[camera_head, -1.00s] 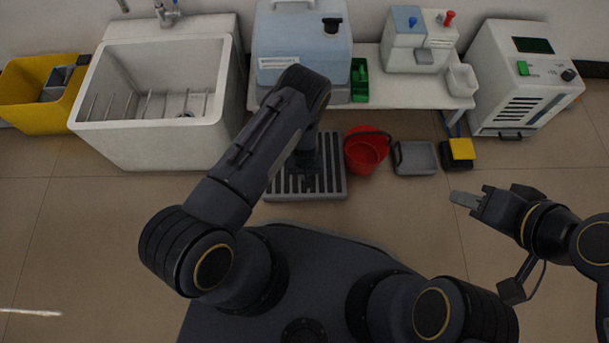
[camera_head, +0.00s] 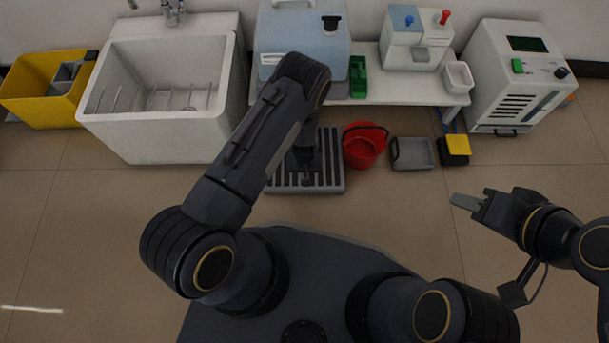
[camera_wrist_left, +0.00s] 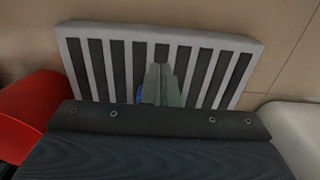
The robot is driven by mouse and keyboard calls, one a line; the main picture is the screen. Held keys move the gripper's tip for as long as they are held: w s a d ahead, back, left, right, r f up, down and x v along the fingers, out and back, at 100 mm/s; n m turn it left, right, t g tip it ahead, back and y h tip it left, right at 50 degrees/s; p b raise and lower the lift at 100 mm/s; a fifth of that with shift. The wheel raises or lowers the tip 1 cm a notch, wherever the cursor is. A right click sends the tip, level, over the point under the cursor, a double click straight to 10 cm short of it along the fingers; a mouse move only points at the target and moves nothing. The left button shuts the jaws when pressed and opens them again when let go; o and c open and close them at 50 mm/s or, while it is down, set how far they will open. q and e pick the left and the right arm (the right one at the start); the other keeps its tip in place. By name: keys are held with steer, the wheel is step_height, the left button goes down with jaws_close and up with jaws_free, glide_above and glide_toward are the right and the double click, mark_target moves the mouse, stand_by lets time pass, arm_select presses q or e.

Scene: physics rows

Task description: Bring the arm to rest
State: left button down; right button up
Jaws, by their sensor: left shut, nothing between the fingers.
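My left arm (camera_head: 255,150) reaches forward from the left and bends down over a slatted grey tray (camera_head: 330,180) on the floor. My left gripper is mostly hidden behind that arm in the head view. In the left wrist view its grey fingers (camera_wrist_left: 160,85) are together with nothing between them, above the slatted tray (camera_wrist_left: 245,60). A small bit of blue shows beside the fingers; I cannot tell what it is. My right gripper (camera_head: 466,202) is held out at the right above bare floor. Its fingertips look like one grey piece, so its opening is unclear.
A red bucket (camera_head: 360,153), a grey bin (camera_head: 412,154) and a black-and-yellow box (camera_head: 455,149) stand right of the tray. Behind are a white sink (camera_head: 160,135), a yellow crate (camera_head: 35,100), a low bench (camera_head: 400,90) and a white machine (camera_head: 515,75).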

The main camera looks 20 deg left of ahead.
arm_select(q)
step_height(320, 180, up, 5)
steer(key=shift+r+p, duration=0.2)
steer(key=shift+p, duration=0.65)
